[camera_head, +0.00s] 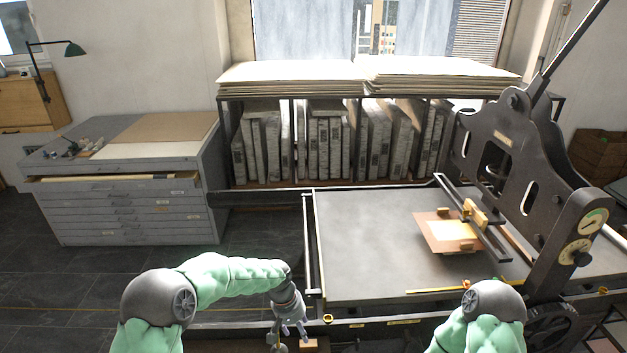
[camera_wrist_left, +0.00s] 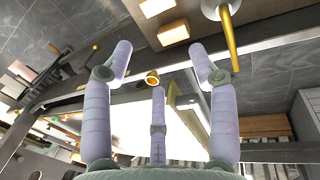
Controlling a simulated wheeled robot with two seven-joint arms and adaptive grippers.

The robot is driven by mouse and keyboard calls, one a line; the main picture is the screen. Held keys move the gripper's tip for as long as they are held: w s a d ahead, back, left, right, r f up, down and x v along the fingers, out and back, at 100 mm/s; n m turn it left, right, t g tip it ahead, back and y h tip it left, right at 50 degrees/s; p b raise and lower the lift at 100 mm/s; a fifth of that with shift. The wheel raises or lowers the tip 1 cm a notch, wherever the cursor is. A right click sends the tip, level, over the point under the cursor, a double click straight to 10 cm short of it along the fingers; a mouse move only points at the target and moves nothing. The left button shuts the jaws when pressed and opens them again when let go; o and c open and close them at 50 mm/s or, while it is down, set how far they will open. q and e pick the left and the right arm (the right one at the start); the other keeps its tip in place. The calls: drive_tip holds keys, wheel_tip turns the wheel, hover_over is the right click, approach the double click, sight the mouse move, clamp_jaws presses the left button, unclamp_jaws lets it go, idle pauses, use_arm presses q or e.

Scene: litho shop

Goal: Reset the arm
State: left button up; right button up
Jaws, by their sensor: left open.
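My left arm (camera_head: 235,272) is green and comes in from the left, bent with the wrist turned down. Its left gripper (camera_head: 290,326) hangs at the front edge of the press. In the left wrist view the gripper (camera_wrist_left: 160,72) has its lilac fingers spread, with nothing between them. A small brass ring (camera_wrist_left: 152,78) shows beyond the fingers. My right arm (camera_head: 480,318) shows only its upper part at the bottom right; its gripper is out of the picture.
The press bed (camera_head: 375,240) fills the middle, with a copper-coloured plate (camera_head: 432,240) under a bar. The tall dark press frame (camera_head: 525,165) stands at right. A wooden block (camera_head: 308,345) is close to the left gripper. A grey drawer cabinet (camera_head: 130,215) stands at left.

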use_arm(q)
drive_tip(key=s+a+f+h, duration=0.1)
drive_tip(key=s+a+f, duration=0.1)
drive_tip(key=s+f, duration=0.95)
drive_tip(key=s+a+f+n, duration=0.1)
drive_tip(key=s+f, duration=0.2)
drive_tip(key=s, duration=0.4)
drive_tip(key=s+a+f, duration=0.2)
drive_tip(key=s+f, duration=0.1)
drive_tip(key=s, duration=0.4)
drive_tip(key=shift+s+a+n+h, duration=0.15)
drive_tip(key=shift+s+n+h, duration=0.15)
drive_tip(key=shift+n, duration=0.1)
